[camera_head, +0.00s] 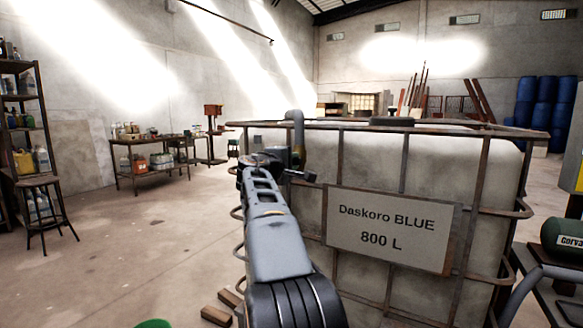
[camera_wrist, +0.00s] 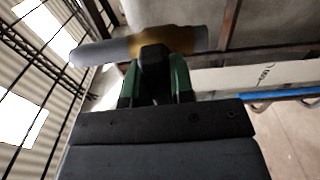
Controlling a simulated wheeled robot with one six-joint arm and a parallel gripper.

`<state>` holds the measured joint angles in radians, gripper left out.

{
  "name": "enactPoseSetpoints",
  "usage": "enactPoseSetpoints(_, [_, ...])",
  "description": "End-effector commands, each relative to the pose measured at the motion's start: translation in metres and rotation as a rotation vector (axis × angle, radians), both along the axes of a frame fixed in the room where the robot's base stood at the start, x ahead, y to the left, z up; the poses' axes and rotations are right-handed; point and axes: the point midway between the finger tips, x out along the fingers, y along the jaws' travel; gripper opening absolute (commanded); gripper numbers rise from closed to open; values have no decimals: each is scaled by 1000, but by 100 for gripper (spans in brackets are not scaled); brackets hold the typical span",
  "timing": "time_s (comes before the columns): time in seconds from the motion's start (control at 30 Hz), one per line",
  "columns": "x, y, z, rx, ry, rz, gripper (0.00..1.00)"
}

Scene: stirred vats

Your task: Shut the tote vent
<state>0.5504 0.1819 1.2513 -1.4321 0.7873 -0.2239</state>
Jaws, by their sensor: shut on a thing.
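The tote (camera_head: 490,180) is a large pale tank in a rusty metal cage, with a sign (camera_head: 390,228) reading "Daskoro BLUE 800 L". Its vent is a grey bent pipe (camera_head: 297,122) at the top left edge, with a brass-coloured part (camera_head: 299,153) below the bend. In the wrist view the grey pipe (camera_wrist: 105,52) lies across the top, with the brass part (camera_wrist: 180,40) beside it. My gripper (camera_head: 280,163) is at the vent. Its green-sided fingers (camera_wrist: 155,85) are shut on a black handle (camera_wrist: 154,58) in front of the brass part. The handle's full angle is hidden.
The cage's top rail (camera_head: 385,128) runs right of the vent. A bench with bottles (camera_head: 155,172) stands back left, a shelf (camera_head: 20,130) and stool (camera_head: 45,215) at far left. A green cylinder (camera_head: 565,237) is at right. The floor (camera_head: 130,250) at left is largely clear.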

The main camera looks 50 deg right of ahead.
Motion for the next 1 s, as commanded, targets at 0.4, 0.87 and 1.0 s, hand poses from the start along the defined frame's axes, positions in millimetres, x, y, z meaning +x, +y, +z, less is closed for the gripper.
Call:
enactPoseSetpoints(0.4, [0,0,0,11,-45,1,0])
enactPoseSetpoints(0.87, [0,0,0,11,-45,0,42])
enactPoseSetpoints(1.0, [0,0,0,11,-44,0,48])
